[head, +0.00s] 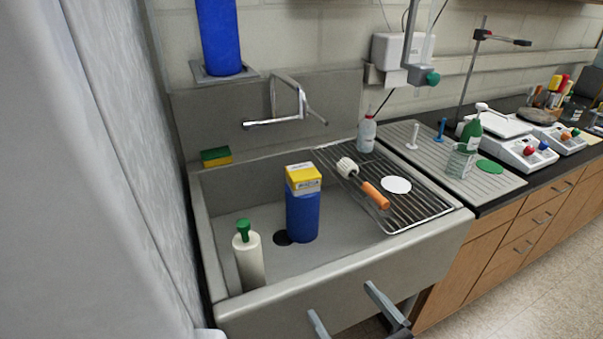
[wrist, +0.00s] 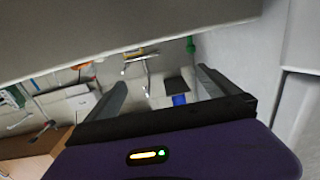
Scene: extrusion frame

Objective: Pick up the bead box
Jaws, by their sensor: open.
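A small yellow and white box (head: 303,179), which looks like the bead box, sits on top of a blue cylinder (head: 302,217) standing in the sink. My gripper (head: 350,308) is open and empty, in front of the sink's front wall at the bottom of the head view, apart from the box. Its two fingers also show spread wide in the wrist view (wrist: 160,88). I cannot make out the box in the wrist view, where the sink's front hides much of the basin.
The sink's front rim (head: 345,262) lies between my gripper and the box. A white bottle with a green cap (head: 248,258) stands at the left. A wire rack (head: 420,207) holds an orange-handled brush (head: 375,195). A faucet (head: 285,105) juts out behind.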

